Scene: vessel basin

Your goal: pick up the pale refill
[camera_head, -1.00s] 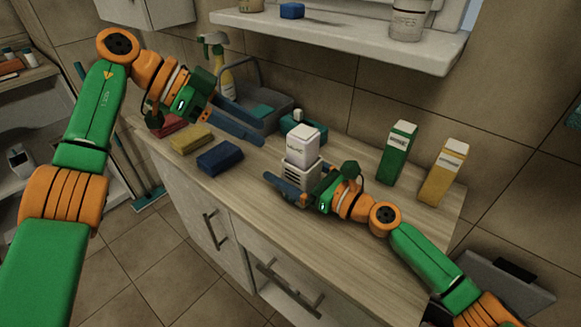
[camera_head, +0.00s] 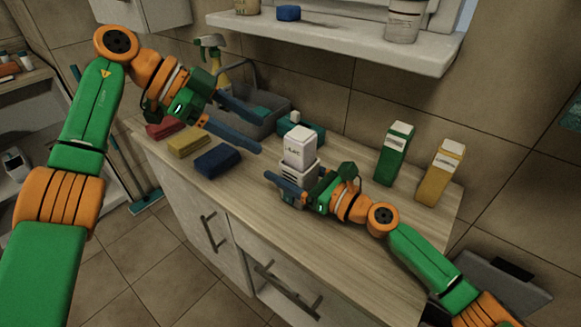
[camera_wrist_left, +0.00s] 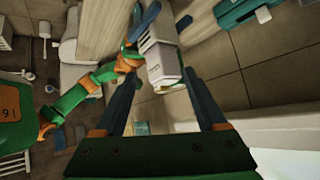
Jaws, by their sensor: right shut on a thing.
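The pale refill (camera_head: 299,147), a white block with a small printed label, sits upright on a white slotted base (camera_head: 301,172) above the counter. My right gripper (camera_head: 287,188) is shut on that slotted base, low on its front side. My left gripper (camera_head: 261,134) is open and empty, its dark blue fingers pointing at the refill from the left, with a gap between. In the left wrist view the refill (camera_wrist_left: 164,66) shows beyond and between the open fingertips, with the slotted base (camera_wrist_left: 156,34) behind it. The far side of the refill is hidden.
Red, yellow (camera_head: 188,142) and blue (camera_head: 218,160) sponges lie on the counter below my left gripper. A teal container (camera_head: 315,130) stands behind the refill. Green (camera_head: 393,155) and yellow (camera_head: 440,172) cartons stand right. A shelf (camera_head: 340,38) overhangs the back.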

